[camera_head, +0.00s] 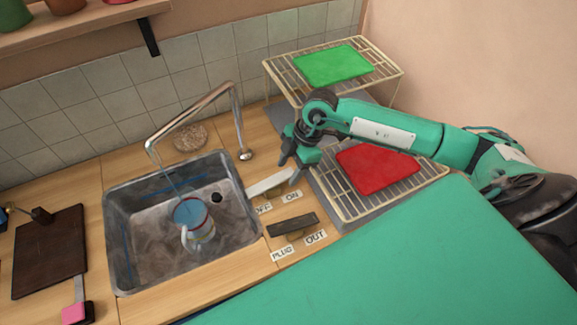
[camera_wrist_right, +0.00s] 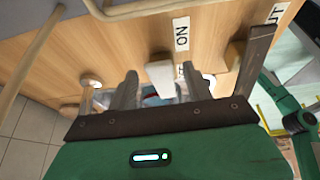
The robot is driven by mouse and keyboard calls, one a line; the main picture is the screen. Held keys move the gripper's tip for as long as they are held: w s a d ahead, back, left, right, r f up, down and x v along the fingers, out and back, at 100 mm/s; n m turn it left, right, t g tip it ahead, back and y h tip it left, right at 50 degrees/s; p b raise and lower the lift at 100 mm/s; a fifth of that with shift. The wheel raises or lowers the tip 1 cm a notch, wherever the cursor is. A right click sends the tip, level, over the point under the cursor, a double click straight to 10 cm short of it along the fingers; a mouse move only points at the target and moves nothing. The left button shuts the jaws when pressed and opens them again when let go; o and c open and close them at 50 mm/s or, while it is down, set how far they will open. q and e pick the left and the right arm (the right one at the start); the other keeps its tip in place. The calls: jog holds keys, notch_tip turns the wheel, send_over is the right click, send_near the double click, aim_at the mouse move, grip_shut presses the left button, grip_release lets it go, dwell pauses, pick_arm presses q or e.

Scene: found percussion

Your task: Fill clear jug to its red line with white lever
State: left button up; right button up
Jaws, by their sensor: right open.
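The clear jug (camera_head: 201,236) stands upright in the sink (camera_head: 140,262) under the spout of the tap (camera_head: 195,106). A red band shows near its rim, and its inside looks blue; the exact water level is hard to tell. A faint bluish streak runs from the spout toward the jug. The white lever (camera_head: 270,183) lies right of the sink, near the OFF and ON labels. My right gripper (camera_head: 290,168) is open at the lever's right end. In the right wrist view the lever (camera_wrist_right: 160,74) shows between the spread fingers (camera_wrist_right: 163,88). My left gripper is out of view.
A dark lever (camera_head: 293,224) sits by the PLUG and OUT labels (camera_head: 316,237). A dark board (camera_head: 48,252) lies left of the sink.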

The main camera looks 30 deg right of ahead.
jog(key=shift+a+f, duration=0.1)
jog(key=shift+f, duration=0.35)
jog(key=shift+c, duration=0.4)
jog(key=c, duration=0.9)
jog(key=shift+a+r+h+p, duration=0.2)
jog(key=shift+r+h+p, duration=0.15)
jog(key=shift+p, duration=0.1)
jog(key=shift+a+h+p, duration=0.1)
jog(key=shift+h+p, duration=0.2)
jog(key=shift+h, duration=0.05)
jog(key=o, duration=1)
